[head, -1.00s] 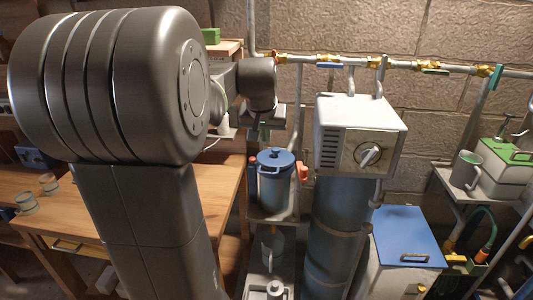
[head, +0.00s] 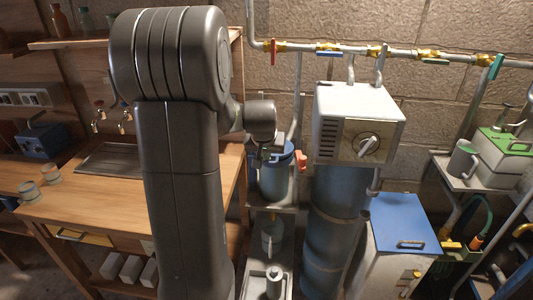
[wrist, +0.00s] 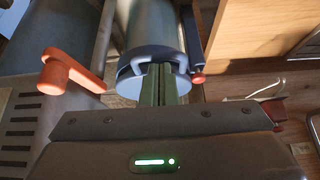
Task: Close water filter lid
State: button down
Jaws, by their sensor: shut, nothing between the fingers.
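The water filter is a blue-grey canister (head: 272,184) on a small stand in the head view; its body also shows in the wrist view (wrist: 152,22). Its dark blue lid (wrist: 127,68) has a raised handle and appears to lie across the canister's end; whether it is fully seated I cannot tell. In the head view the lid (head: 286,149) is partly hidden by my arm. My gripper (wrist: 160,68) is shut and empty, its fingertips at the lid's handle in the wrist view; contact is unclear. In the head view my gripper (head: 265,153) is over the canister.
A white control box (head: 350,115) on a blue column stands to the right. A wooden workbench (head: 95,215) is left, and pipes (head: 395,52) run along the wall behind.

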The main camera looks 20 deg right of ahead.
jog(key=shift+f, duration=0.1)
jog(key=shift+s+a+f+b, duration=0.1)
jog(key=shift+s+f+b, duration=0.1)
jog(key=shift+f+b, duration=0.85)
jog(key=shift+r, duration=0.2)
jog(key=w+d+r+p+v, duration=0.1)
jog(key=v, duration=1.2)
jog(key=shift+w, duration=0.15)
